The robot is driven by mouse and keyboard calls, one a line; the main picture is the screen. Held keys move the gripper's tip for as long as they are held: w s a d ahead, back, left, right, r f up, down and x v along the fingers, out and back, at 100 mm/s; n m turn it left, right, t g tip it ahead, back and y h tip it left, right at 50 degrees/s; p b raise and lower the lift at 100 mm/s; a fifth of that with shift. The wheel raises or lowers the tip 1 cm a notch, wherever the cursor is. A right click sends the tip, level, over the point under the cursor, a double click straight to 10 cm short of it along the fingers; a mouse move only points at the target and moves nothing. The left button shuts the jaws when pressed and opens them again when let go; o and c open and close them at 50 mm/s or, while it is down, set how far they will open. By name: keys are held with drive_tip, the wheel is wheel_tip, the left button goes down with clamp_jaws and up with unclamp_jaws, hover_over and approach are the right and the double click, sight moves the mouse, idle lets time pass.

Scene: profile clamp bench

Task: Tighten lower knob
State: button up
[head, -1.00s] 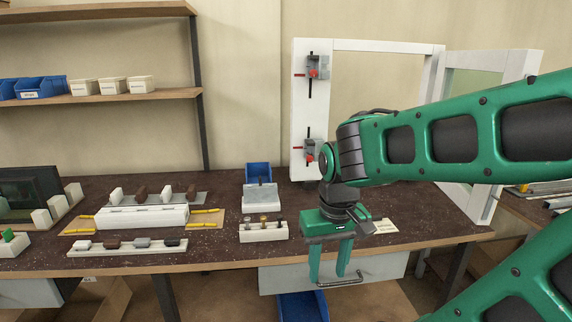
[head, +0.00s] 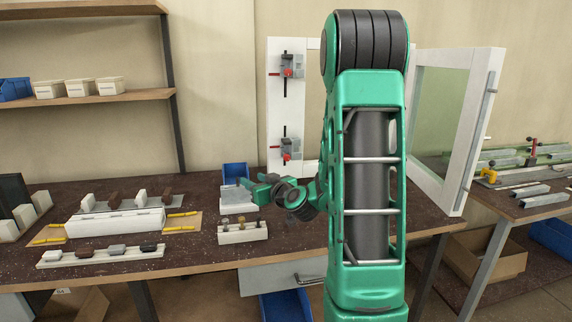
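The lower clamp with its red knob (head: 287,156) is on the white upright panel (head: 275,108) at the back of the bench. A matching upper clamp with a red knob (head: 288,72) is above it on the same panel. My gripper (head: 252,186) is below and to the left of the lower knob in the picture, pointing left, apart from the knob. It is small and seen at an angle, so its finger gap is unclear. I see nothing held in it. My arm hides the right part of the white frame.
A blue bin (head: 235,171) and a small rack (head: 243,233) are close to my gripper. A long white block (head: 115,222) and rows of small blocks lie to the left. The open framed door (head: 457,130) stands to the right of my arm.

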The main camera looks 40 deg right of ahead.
sight(287, 159)
drive_tip(key=s+d+m+h, duration=0.2)
drive_tip(key=d+h, duration=0.1)
drive_tip(key=d, duration=0.4)
drive_tip(key=s+d+m+h, duration=0.2)
drive_tip(key=s+d+h, duration=0.1)
drive_tip(key=d, duration=0.3)
drive_tip(key=shift+g, duration=0.3)
drive_tip(key=shift+r+x, duration=0.2)
drive_tip(key=shift+x, duration=2.5)
drive_tip(key=shift+r+x, duration=0.15)
drive_tip(key=shift+x, duration=2.6)
drive_tip(key=shift+s+d, duration=0.1)
drive_tip(key=shift+d, duration=0.05)
clamp_jaws()
